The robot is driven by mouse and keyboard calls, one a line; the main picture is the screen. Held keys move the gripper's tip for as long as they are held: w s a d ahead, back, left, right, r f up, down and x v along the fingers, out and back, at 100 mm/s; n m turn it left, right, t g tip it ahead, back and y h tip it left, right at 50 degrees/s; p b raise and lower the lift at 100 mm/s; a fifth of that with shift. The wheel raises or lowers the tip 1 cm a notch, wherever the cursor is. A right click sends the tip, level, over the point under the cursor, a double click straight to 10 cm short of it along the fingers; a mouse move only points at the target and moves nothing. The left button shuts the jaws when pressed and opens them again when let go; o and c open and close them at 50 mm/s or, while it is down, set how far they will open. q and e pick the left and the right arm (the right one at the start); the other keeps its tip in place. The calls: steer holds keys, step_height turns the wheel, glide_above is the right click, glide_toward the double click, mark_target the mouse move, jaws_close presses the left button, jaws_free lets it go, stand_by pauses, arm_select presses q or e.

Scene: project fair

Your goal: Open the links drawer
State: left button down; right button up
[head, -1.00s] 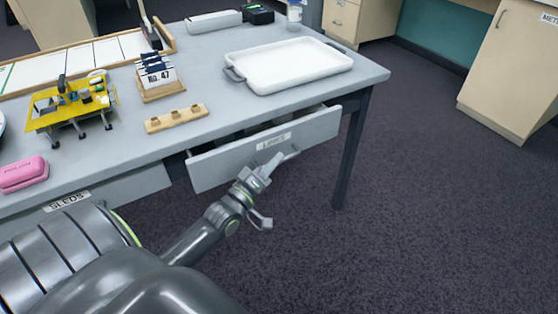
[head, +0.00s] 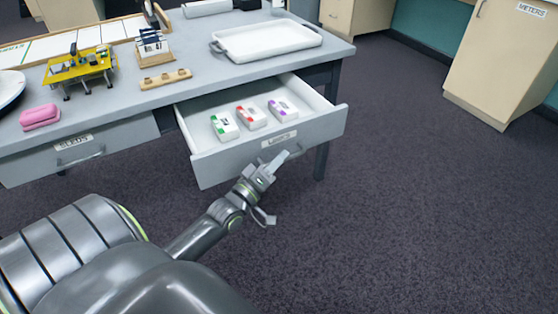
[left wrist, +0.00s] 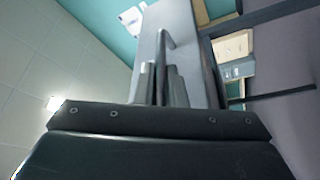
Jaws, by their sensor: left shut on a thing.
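The links drawer (head: 262,143) stands pulled out from under the table in the head view, its label (head: 279,139) on the front. Three small white boxes lie inside: one with green marks (head: 224,126), one with red marks (head: 251,117) and one with purple marks (head: 283,110). My left gripper (head: 276,163) is at the drawer front, just below the label, shut on the drawer's handle, which it mostly hides. In the left wrist view the fingers (left wrist: 166,85) are close together at the handle (left wrist: 167,45). My right gripper is in neither view.
The sleds drawer (head: 80,152) is closed at the left. On the table (head: 205,82) are a white tray (head: 268,42), a yellow model (head: 78,68), a pink case (head: 40,117) and a wooden block (head: 166,80). The carpet (head: 430,220) at the right is clear.

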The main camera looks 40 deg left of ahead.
arm_select(q)
steer(key=shift+d, duration=0.1)
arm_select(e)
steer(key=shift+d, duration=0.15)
arm_select(q)
steer(key=c, duration=1.8)
jaws_free()
steer(key=shift+o, duration=0.2)
steer(key=shift+s, duration=0.1)
steer(key=shift+s, duration=0.1)
steer(key=shift+s+f, duration=0.15)
steer(key=shift+s, duration=0.15)
steer(key=b+v, duration=0.1)
steer(key=v, duration=1.5)
steer(key=shift+s, duration=0.3)
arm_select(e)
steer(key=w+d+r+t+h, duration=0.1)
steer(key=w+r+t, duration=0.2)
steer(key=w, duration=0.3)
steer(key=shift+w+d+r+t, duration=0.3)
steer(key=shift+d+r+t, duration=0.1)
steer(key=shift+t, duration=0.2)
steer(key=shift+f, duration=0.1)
